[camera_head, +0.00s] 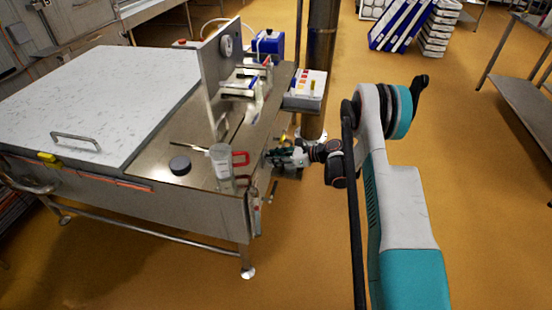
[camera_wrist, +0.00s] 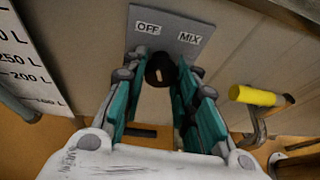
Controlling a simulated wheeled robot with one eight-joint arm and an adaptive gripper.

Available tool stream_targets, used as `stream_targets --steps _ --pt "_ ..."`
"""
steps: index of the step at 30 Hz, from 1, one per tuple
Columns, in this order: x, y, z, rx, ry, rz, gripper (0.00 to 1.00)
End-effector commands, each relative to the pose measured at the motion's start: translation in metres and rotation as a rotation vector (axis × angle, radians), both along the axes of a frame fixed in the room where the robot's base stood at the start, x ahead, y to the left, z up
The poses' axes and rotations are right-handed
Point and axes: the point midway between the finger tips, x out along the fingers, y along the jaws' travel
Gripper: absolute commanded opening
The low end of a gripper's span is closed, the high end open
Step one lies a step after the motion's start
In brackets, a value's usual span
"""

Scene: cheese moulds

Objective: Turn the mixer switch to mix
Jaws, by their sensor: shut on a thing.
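The mixer switch (camera_wrist: 158,70) is a dark round knob on a grey plate (camera_wrist: 170,28) marked OFF on the left and MIX on the right. My gripper (camera_wrist: 159,62) has its two green fingers on either side of the knob and is shut on it. The fingers partly cover the knob, and I cannot tell which label it points to. In the head view my gripper (camera_head: 278,158) is at the right end of the steel vat bench, and the switch is hidden there.
A yellow-ended lever (camera_wrist: 255,96) stands close to the right of my gripper. A litre scale (camera_wrist: 25,75) is at the left. On the bench (camera_head: 140,170) are a clear jug (camera_head: 222,168) and a black puck (camera_head: 180,165).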

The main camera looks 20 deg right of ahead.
Motion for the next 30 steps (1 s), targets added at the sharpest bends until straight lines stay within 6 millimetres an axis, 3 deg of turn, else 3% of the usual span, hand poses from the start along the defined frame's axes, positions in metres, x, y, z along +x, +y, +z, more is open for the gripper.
stream_targets --steps 30 --pt "0.0053 -0.0033 -0.0008 0.420 0.725 -0.001 0.03"
